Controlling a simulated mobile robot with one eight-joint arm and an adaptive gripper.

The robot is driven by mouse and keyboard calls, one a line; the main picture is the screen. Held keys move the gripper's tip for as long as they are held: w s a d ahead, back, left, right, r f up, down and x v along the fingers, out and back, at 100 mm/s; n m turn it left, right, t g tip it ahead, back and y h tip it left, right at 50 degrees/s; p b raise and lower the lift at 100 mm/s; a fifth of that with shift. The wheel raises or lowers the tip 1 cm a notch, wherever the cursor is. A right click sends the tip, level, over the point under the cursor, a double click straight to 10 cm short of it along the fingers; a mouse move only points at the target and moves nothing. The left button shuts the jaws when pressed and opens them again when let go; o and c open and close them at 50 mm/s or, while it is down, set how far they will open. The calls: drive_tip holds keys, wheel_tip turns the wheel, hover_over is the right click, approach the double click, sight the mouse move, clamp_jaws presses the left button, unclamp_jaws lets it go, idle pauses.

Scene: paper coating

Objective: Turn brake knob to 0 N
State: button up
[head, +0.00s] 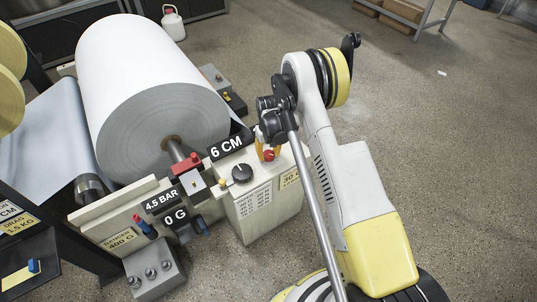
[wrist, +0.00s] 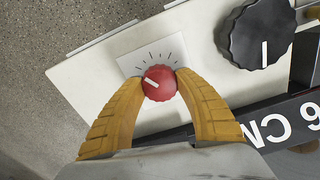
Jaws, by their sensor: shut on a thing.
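The red knob (wrist: 159,82) sits on a white scale plate (wrist: 133,63) with black tick marks, on top of a cream control box (head: 262,205). Its white pointer line points toward the upper left in the wrist view. My gripper (wrist: 159,84) has its two yellow ribbed fingers closed on the knob's sides. In the head view the red knob (head: 269,156) shows small between the fingers of my gripper (head: 268,150). A yellow label (head: 290,178) on the box front starts with "30"; its remaining text is unreadable.
A larger black knob (wrist: 258,35) stands beside the red one, also in the head view (head: 242,173). The black "6 CM" sign (head: 229,145) is close to my gripper. A large white paper roll (head: 150,80) is behind left. Open floor lies right.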

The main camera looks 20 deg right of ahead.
drive_tip(key=n, duration=1.4)
drive_tip(key=shift+n, duration=0.3)
drive_tip(key=n, duration=0.3)
drive_tip(key=shift+n, duration=0.3)
drive_tip(key=n, duration=0.3)
drive_tip(key=shift+n, duration=0.4)
drive_tip(key=n, duration=0.3)
drive_tip(key=shift+n, duration=2)
